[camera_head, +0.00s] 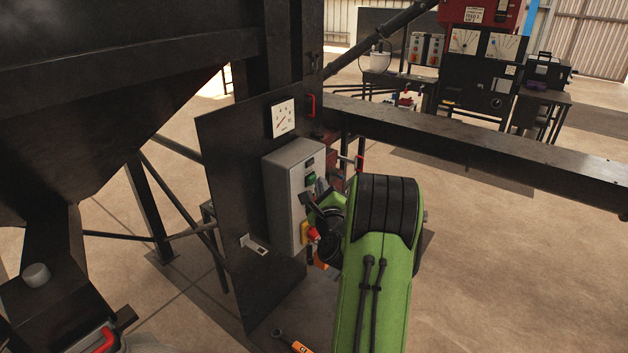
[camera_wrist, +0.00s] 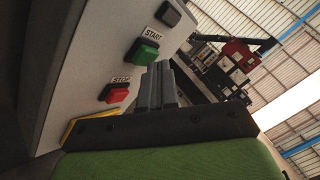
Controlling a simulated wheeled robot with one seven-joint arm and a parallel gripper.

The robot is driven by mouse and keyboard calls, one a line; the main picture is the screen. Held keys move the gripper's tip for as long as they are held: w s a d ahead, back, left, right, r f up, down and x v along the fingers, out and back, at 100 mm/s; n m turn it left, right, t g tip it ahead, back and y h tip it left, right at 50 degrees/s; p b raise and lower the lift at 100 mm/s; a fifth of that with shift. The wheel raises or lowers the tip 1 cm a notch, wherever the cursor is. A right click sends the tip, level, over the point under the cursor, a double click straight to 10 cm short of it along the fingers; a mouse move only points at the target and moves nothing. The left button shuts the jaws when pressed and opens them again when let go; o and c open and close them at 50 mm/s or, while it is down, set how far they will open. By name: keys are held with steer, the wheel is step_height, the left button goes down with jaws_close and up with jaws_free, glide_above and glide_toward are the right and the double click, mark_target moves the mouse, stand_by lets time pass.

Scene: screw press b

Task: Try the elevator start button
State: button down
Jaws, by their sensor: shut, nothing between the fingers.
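A grey control box (camera_head: 288,195) is fixed to a dark upright panel (camera_head: 228,180). The green start button (camera_head: 310,178) is on its front face, and in the wrist view the same button (camera_wrist: 146,54) sits below a START label. A red stop button (camera_wrist: 117,95) with a STOP label is lower on the face. My gripper (camera_wrist: 157,78) is shut and empty, its fingertips close to the green button in the wrist view. I cannot tell whether they touch it. In the head view my gripper (camera_head: 318,186) is beside the box, partly hidden by my green arm.
A dial gauge (camera_head: 283,118) sits above the box, with a red handle (camera_head: 311,105) nearby. A red mushroom knob (camera_head: 313,234) on yellow is low on the box. A dark beam (camera_head: 480,147) runs behind my arm. Floor at right is open.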

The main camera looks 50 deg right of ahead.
steer(key=shift+w+p, duration=0.25)
steer(key=shift+p, duration=0.05)
steer(key=shift+s, duration=0.1)
stand_by(0.4)
steer(key=shift+s+b, duration=0.75)
steer(key=shift+b, duration=0.3)
steer(key=s+b, duration=0.4)
steer(key=s, duration=0.1)
steer(key=shift+d+b, duration=0.25)
steer(key=shift+b, duration=0.15)
